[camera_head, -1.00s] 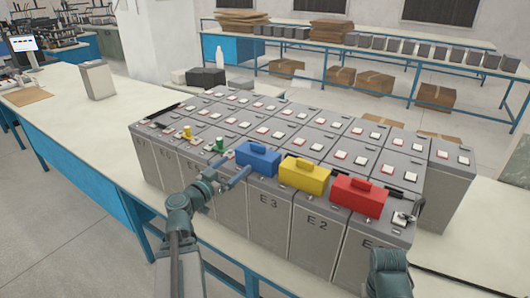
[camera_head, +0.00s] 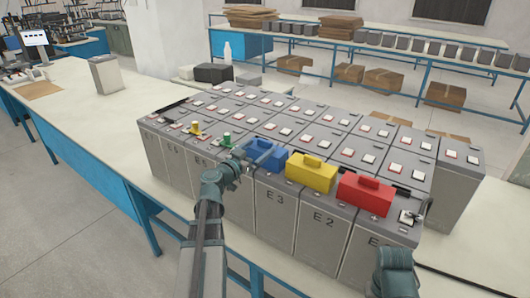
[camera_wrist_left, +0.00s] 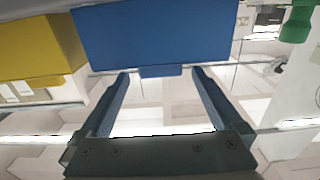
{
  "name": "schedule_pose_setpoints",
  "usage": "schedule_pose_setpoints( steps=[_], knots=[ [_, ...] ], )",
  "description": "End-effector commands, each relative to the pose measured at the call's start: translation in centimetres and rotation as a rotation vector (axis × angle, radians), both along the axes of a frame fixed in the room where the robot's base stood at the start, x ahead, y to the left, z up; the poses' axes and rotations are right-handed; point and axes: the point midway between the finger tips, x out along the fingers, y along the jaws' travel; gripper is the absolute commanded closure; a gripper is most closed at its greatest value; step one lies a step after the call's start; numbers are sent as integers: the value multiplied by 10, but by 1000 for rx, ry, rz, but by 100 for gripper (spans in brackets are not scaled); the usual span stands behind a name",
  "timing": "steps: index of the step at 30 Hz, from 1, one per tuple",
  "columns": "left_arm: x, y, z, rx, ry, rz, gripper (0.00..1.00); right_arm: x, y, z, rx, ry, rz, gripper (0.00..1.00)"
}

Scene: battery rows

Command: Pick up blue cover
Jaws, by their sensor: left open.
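The blue cover (camera_head: 274,163) sits on top of the battery rows, left of the yellow cover. It also shows large at the top of the left wrist view (camera_wrist_left: 152,35), with a small blue tab on its near edge. My left gripper (camera_head: 260,153) is open at the blue cover and partly hides it in the head view. In the left wrist view, the open jaws (camera_wrist_left: 161,73) point at the cover, with the tab between the fingertips. My right arm is at the lower right; its jaws are not clear.
A yellow cover (camera_head: 311,172) and a red cover (camera_head: 365,193) sit to the right on the batteries (camera_head: 322,222). A yellow cap (camera_head: 195,128) and a green cap (camera_head: 227,140) stand to the left. The left bench top (camera_head: 75,93) is mostly clear.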

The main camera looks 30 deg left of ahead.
Motion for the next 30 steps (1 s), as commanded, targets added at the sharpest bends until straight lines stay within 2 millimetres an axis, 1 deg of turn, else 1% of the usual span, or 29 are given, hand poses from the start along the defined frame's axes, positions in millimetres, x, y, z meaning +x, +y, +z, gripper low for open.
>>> schedule_pose_setpoints(
  steps=[1, 6, 8, 10, 15, 16, 20, 21, 23, 24, 26, 27, 29, 30],
  knots=[
    [8, 0, 0, 0, 0, -2, 0, 0, 0, 0, 0, 0, 0, 50],
    [34, -1, -1, 0, 0, -2, 0, 0, 0, -1, 0, 0, 0, 50],
    [41, -1, -1, 0, 0, -1, 0, 0, 0, -1, 0, 0, 0, 50],
    [44, -2, -1, 0, 0, 0, 0, 0, 0, -1, 0, 0, 0, 50],
    [43, -3, -1, 0, 0, 1, 0, 0, 0, -1, 0, 0, 0, 50],
    [43, -3, -1, 0, 0, 1, 2, 0, 0, -1, 0, 0, 0, 50],
    [43, -3, -1, 0, 0, 1, 25, 0, 0, -1, 0, 0, 0, 50],
    [43, -2, -1, 0, 0, 1, 32, 0, 0, -1, 0, 0, 0, 50],
    [43, -2, -1, 0, 0, 1, 43, 0, 0, -1, 0, 0, 0, 50],
    [43, -2, -1, 0, 0, 1, 50, 0, 0, -1, 0, 0, 0, 50],
    [43, -2, -1, 0, 0, 1, 61, 0, 0, -1, 0, 0, 0, 50],
    [43, -2, -1, 0, 0, 1, 68, 0, 0, -1, 0, 0, 0, 50],
    [43, -2, -1, 0, 0, 1, 79, 0, 0, -1, 0, 0, 0, 50],
    [43, -2, -1, 0, 0, 0, 82, 0, 0, -1, 0, 0, 0, 50]
  ],
)
